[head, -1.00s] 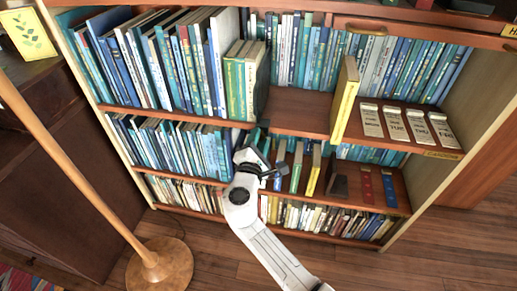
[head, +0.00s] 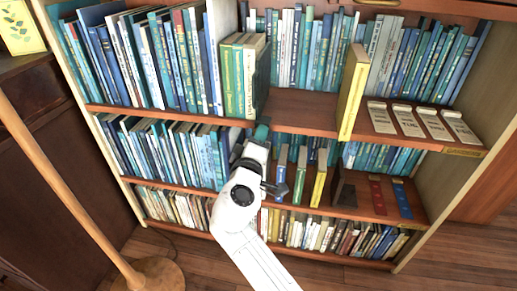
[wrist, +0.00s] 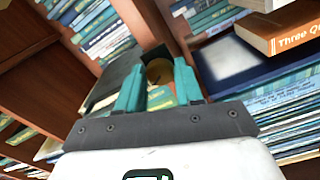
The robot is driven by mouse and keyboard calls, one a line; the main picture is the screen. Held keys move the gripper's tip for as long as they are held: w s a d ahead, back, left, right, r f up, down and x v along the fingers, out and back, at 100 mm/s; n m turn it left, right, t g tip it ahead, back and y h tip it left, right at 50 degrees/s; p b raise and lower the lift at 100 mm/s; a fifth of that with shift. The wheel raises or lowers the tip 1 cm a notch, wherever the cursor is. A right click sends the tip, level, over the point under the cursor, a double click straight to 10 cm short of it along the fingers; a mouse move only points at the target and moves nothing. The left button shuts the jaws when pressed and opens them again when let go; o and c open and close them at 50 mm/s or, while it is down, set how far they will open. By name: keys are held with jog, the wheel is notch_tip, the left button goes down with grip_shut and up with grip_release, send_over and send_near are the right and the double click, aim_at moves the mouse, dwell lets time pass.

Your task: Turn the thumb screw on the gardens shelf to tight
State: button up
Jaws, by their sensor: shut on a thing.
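A round brass-coloured thumb screw (wrist: 159,74) shows between my gripper's teal fingers (wrist: 158,88) in the wrist view. The fingers are shut on it, one on each side. A dark part sits just behind the screw. In the head view my gripper (head: 262,133) is at the front edge of the upper shelf board (head: 300,112), below a green and cream group of books. The screw is hidden there by my gripper and arm.
Upright books fill most shelves. A yellow book (head: 353,92) stands near the shelf edge, with several label cards (head: 407,121) to its right. A wooden lamp pole (head: 60,185) stands at the left. An orange book (wrist: 290,35) is close at the right in the wrist view.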

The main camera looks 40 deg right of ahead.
jog(key=shift+f+m+b, duration=0.25)
jog(key=shift+m+b, duration=1.05)
jog(key=shift+m, duration=0.3)
jog(key=o, duration=1)
jog(key=shift+r, duration=0.15)
jog(key=p+v, duration=0.2)
jog(key=v, duration=0.8)
jog(key=shift+s+a+p, duration=0.25)
jog(key=shift+a+p, duration=0.05)
jog(key=shift+a, duration=0.05)
